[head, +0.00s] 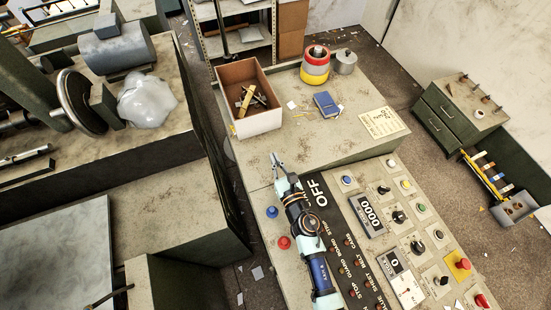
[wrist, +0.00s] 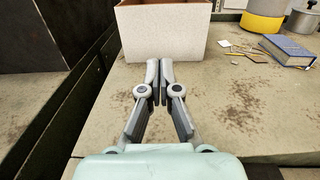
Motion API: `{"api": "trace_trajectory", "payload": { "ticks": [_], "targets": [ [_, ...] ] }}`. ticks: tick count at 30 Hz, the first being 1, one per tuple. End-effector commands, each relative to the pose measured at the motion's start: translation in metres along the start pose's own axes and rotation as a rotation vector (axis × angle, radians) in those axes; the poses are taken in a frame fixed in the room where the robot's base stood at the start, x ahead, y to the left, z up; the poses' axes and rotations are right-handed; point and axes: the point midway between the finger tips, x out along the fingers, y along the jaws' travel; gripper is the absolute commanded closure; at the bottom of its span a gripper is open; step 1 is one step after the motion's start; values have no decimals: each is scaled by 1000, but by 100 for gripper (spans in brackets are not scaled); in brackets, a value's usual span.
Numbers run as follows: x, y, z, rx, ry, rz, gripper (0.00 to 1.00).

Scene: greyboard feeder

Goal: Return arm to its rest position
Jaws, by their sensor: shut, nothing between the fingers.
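My gripper (head: 275,158) is over the grey-beige bench top (head: 330,135), in front of an open white box with a brown inside (head: 268,121). In the wrist view my gripper (wrist: 160,66) has its two fingers together, with nothing between them. The fingertips point toward the near face of the white box (wrist: 163,35). I cannot tell the exact gap to the box. My arm reaches up from the bottom of the head view, over the control panel.
The box holds several metal parts and a yellow piece. A blue book (head: 327,105), stacked tape rolls (head: 316,65) and a metal pot (head: 345,61) stand to its right. The control panel (head: 400,228) has a red button (head: 284,242) and a blue button (head: 271,211) left of my arm.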

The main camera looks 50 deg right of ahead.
Motion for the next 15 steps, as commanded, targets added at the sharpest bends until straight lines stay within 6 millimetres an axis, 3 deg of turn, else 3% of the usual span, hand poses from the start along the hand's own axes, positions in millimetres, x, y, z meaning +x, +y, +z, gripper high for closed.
{"api": "trace_trajectory", "payload": {
  "ticks": [11, 14, 15],
  "targets": [
    [0, 0, 2, 6, -3, -2, 100],
    [7, 2, 31, 162, -49, -45, 100],
    [10, 4, 54, 307, -84, -76, 100]
  ]
}}
